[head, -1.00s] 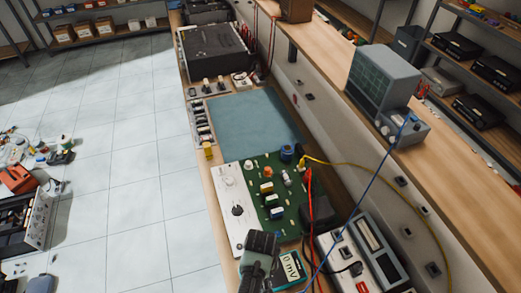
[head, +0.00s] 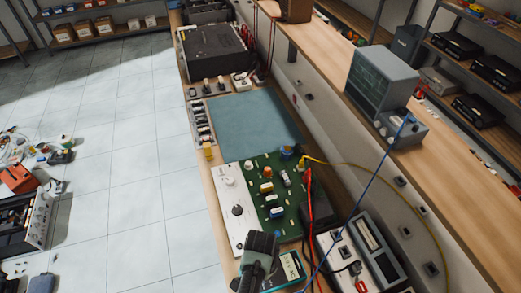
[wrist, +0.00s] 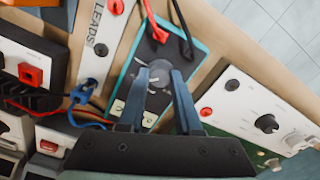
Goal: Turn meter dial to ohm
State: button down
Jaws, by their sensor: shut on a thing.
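The meter (wrist: 192,55) has a teal case and a dark face, and fills the middle of the wrist view. Its round grey dial (wrist: 159,72) sits between the two blue fingers of my gripper (wrist: 160,78), which is shut on it. Part of the meter's lower face is hidden by the fingers, so the dial's setting cannot be read. In the head view the meter (head: 294,265) lies at the bench's near edge, largely covered by my arm.
A white panel with a black knob (wrist: 267,123) and a green circuit board (head: 283,190) lie beside the meter. Red and black leads (wrist: 181,35) run from its end. A strip marked LEADS (wrist: 100,45) is on the other side. A blue-grey mat (head: 255,122) is clear.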

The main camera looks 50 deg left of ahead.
jog(key=m, duration=0.6)
jog(key=shift+m, duration=0.4)
dwell(0.4)
jog(key=c, duration=0.6)
grip_release()
notch_tip(320, 180, up, 13)
jog(key=shift+b, duration=0.3)
